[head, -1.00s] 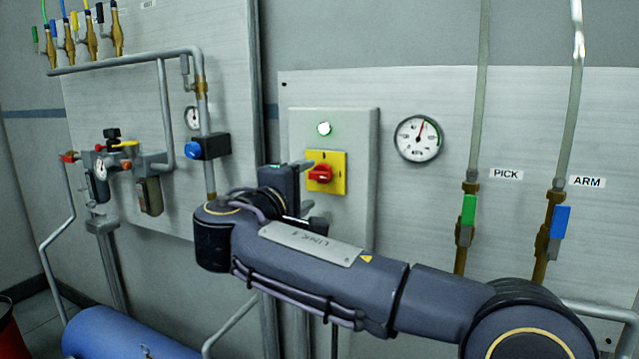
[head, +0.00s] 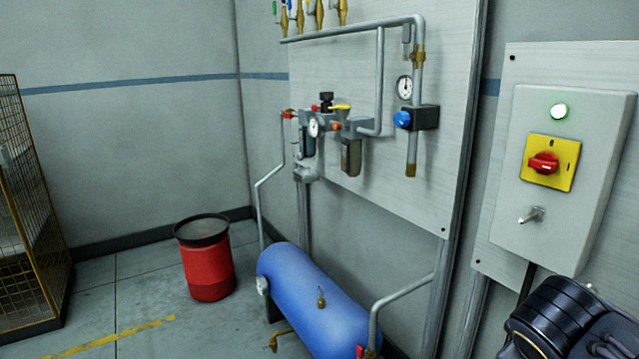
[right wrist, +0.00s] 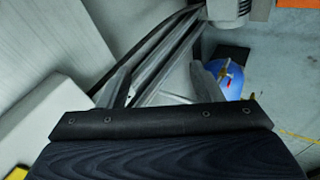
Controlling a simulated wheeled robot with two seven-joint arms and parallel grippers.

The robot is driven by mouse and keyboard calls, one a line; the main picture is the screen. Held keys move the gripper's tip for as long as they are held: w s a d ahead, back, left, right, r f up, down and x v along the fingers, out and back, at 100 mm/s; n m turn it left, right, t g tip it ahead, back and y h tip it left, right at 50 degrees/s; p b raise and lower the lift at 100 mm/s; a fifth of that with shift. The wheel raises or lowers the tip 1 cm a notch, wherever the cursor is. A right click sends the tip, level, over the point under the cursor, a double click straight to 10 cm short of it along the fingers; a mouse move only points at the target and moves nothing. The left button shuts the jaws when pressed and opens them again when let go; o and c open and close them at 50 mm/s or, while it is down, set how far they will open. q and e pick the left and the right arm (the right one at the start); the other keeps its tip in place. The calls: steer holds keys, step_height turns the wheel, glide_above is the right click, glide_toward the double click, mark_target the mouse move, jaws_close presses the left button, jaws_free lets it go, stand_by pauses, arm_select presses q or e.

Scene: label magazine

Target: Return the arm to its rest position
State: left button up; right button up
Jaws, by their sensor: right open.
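My right arm shows only as a dark rounded link in the lower right corner of the head view, in front of the foot of the switch box panel. My right gripper (right wrist: 162,88) is in the right wrist view, its two fingers apart with nothing between them. Behind the fingers are grey rails and a bit of the blue tank (right wrist: 232,82). The gripper itself is outside the head view. My left gripper is in neither view.
A grey switch box (head: 510,150) carries a lit green lamp (head: 559,111) and a red rotary switch (head: 543,163) on a yellow plate. The blue tank (head: 305,295) lies below a pipe panel (head: 445,130). A red bin (head: 208,268) and yellow mesh cage (head: 22,215) stand left.

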steer(key=s+a+f+m+y, duration=0.6)
steer(key=s+a+f+y, duration=0.4)
steer(key=a, duration=0.4)
step_height(320, 180, up, 23)
steer(key=s+h+p, duration=0.1)
steer(key=p, duration=2.3)
steer(key=shift+s+a+r, duration=0.15)
steer(key=shift+a+r, duration=0.05)
steer(key=shift+a, duration=0.2)
